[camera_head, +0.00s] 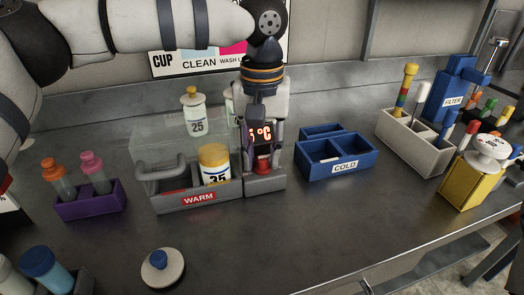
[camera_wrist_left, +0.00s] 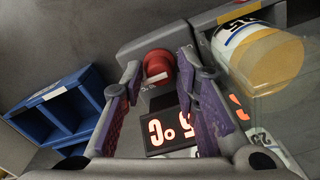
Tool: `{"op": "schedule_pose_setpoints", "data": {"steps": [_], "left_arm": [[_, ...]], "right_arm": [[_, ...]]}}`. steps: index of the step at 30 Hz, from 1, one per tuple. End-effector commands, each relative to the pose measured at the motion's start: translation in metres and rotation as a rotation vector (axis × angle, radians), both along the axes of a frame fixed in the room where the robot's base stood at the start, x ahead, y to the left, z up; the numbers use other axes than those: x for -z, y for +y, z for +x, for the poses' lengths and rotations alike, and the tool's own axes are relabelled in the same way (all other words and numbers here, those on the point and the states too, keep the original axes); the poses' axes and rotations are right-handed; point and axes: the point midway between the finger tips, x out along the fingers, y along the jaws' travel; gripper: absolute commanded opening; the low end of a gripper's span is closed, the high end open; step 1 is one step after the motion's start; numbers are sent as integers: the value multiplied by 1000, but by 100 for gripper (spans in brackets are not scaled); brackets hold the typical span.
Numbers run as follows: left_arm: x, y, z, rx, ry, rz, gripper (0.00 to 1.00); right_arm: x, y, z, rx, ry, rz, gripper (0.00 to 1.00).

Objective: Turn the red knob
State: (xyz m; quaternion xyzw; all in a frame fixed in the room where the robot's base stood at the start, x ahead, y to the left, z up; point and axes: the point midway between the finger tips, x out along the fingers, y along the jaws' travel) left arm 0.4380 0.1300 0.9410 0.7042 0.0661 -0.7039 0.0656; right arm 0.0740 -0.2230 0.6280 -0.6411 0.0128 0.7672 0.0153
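The red knob (camera_head: 262,165) sits low on the front of a grey unit with a lit red display (camera_head: 262,134), at the right end of the warm station. My left gripper (camera_head: 263,146) points down in front of the display, just above the knob. In the left wrist view the red knob (camera_wrist_left: 157,64) shows between the tips of my left gripper (camera_wrist_left: 158,72). The two purple-padded fingers are apart, with nothing held. I cannot tell whether a fingertip touches the knob. My right gripper is not in view.
The clear-lidded warm box (camera_head: 165,200) with a yellow-capped jar (camera_head: 214,163) stands close on the left. The blue cold bin (camera_head: 318,170) is to the right. A white round lid (camera_head: 162,268) lies in front. The counter front centre is clear.

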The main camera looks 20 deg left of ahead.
Motion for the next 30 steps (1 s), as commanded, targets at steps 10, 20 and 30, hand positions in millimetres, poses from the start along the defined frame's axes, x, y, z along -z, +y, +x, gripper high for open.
{"op": "schedule_pose_setpoints", "data": {"steps": [10, 20, 30], "left_arm": [[-48, 0, 1, -2, -5, -2, 28], [-115, 0, 0, -1, -1, 0, 28], [-120, 0, 0, 0, 1, 0, 28]], "right_arm": [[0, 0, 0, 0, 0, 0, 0], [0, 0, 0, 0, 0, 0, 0], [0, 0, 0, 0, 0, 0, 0]]}}
